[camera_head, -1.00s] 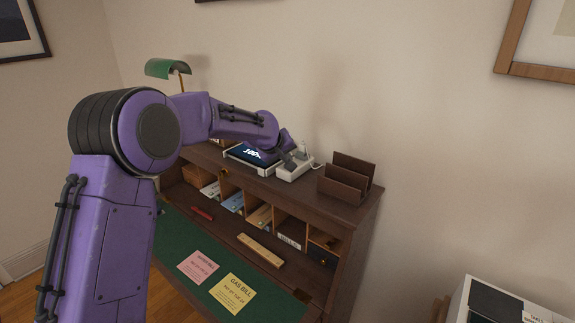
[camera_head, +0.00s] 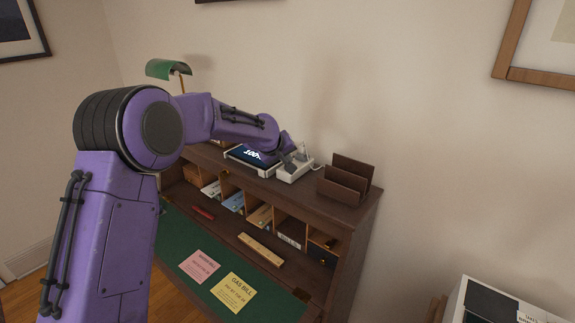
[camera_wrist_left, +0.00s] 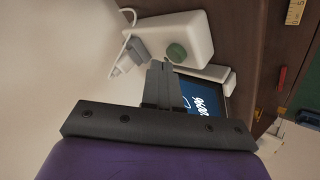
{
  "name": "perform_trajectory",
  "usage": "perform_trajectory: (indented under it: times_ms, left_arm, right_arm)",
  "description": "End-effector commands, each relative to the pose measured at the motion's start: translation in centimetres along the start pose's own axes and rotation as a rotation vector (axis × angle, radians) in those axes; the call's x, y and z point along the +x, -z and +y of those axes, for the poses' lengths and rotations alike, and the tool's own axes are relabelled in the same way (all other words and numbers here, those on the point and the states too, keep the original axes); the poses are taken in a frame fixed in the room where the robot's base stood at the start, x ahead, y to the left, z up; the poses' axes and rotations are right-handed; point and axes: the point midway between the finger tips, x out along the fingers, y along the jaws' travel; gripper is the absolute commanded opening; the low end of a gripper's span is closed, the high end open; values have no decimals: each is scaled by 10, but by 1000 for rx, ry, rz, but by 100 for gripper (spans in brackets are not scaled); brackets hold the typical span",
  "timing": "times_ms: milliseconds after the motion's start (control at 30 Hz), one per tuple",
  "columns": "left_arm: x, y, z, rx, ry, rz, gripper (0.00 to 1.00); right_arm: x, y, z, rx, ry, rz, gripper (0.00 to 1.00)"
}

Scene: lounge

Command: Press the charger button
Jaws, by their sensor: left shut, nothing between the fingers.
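The white charger (camera_head: 294,170) sits on top of the dark wooden desk, with a plug and cable at its back. In the left wrist view the charger (camera_wrist_left: 190,40) shows a round green button (camera_wrist_left: 176,53) on its face. My left gripper (camera_head: 293,157) is over the charger in the head view. In the wrist view my left gripper (camera_wrist_left: 158,64) is shut and empty, its fingertips close beside the green button. I cannot tell whether they touch the charger. A tablet with a lit screen (camera_head: 250,156) lies next to the charger. My right gripper is not in view.
A brown letter holder (camera_head: 345,180) stands right of the charger. A green lamp (camera_head: 168,68) stands at the desk's far left. Pigeonholes with envelopes and a green writing surface (camera_head: 180,228) with paper bills are below. The wall is close behind.

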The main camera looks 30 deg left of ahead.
Motion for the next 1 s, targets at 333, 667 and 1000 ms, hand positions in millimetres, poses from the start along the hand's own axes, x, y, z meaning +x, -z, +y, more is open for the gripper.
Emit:
perform_trajectory:
  times_ms: [333,667,1000]
  left_arm:
    - [-20,14,14,0,0,0,0]
    - [-41,30,30,1,-1,1,0]
    - [-42,30,30,0,0,0,0]
  right_arm:
    - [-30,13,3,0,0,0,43]
    - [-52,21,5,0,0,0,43]
    - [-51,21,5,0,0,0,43]
